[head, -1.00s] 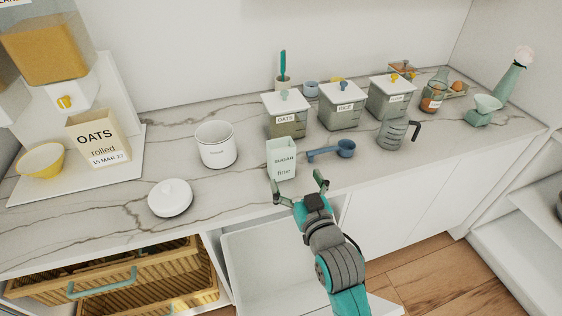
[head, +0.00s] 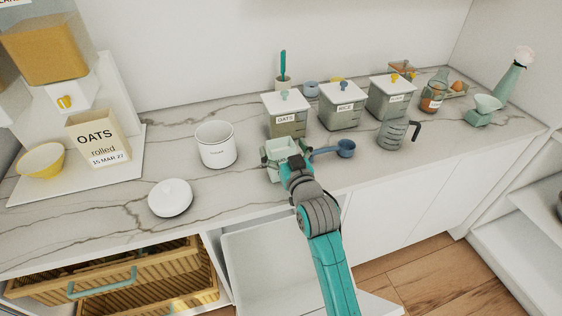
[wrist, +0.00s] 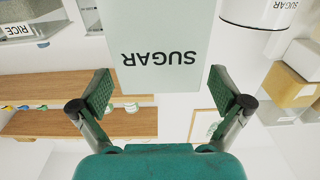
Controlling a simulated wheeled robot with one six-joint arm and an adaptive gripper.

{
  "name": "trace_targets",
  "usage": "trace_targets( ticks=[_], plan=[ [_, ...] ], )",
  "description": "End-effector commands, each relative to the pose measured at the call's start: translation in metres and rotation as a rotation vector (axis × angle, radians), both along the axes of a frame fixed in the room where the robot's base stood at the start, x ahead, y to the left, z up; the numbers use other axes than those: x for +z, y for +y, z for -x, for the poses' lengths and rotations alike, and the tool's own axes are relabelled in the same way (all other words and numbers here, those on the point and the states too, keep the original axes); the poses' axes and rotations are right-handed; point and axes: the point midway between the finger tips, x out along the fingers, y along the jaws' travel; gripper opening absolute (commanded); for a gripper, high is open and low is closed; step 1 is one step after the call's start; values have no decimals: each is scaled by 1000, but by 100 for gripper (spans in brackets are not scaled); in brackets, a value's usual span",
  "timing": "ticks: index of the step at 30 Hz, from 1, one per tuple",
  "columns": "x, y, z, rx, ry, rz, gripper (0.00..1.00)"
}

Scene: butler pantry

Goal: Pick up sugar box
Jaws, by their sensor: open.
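The sugar box (head: 283,148) is a pale green box standing upright near the counter's front edge; my arm hides most of its front in the head view. In the wrist view the sugar box (wrist: 165,50) fills the upper middle, with its SUGAR label upside down. My gripper (head: 287,160) is at the box. In the wrist view my gripper (wrist: 162,93) is open, one finger on each side of the box's near end, with a visible gap at both sides.
A blue scoop (head: 340,149) lies just right of the box. The OATS canister (head: 285,126) and RICE canister (head: 342,118) stand behind. A white sugar canister (head: 216,150) and its lid (head: 170,198) are to the left. A glass jug (head: 392,135) stands at the right.

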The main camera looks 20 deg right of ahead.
Motion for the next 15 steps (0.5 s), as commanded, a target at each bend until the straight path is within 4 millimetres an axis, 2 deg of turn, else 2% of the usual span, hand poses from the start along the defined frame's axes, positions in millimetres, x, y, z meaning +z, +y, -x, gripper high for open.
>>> trace_targets(
  ticks=[4, 11, 14, 15],
  plan=[
    [0, 0, -12, 0, 0, 0, 100],
    [0, 1, -14, 1, 1, 0, 100],
    [0, 1, -13, 1, 1, 0, 80],
    [0, 1, -13, 1, 1, 0, 70]
  ],
)
